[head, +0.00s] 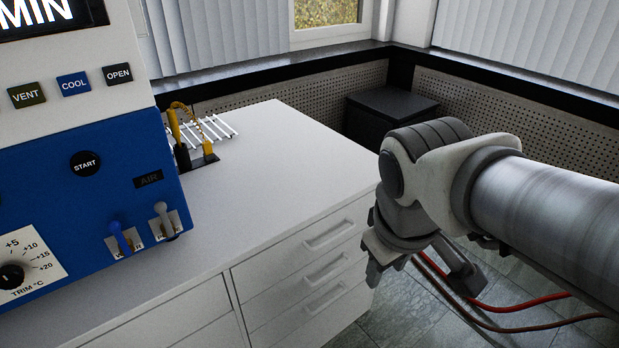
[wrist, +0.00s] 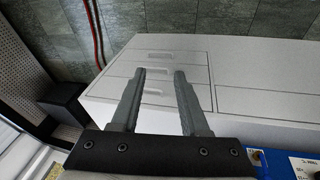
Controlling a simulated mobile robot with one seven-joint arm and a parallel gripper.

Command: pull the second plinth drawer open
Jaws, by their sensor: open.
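The white plinth holds a column of drawers with recessed handles, and all fronts look flush and shut. The second drawer (head: 306,283) is the middle one, below the top drawer (head: 300,246) and above the lowest drawer (head: 318,313). My gripper (head: 421,274) is at the right of the head view, apart from the drawer fronts. In the wrist view the scene is upside down, and my open, empty gripper (wrist: 160,73) points at the drawers. Its fingertips overlap the second drawer's front (wrist: 126,71) in that picture, one on each side of its handle, which is partly hidden.
A blue and white press (head: 95,215) stands on the white worktop (head: 270,170). A dark box (head: 388,112) is beyond the plinth. Red hoses (head: 490,303) lie on the tiled floor, which is otherwise clear.

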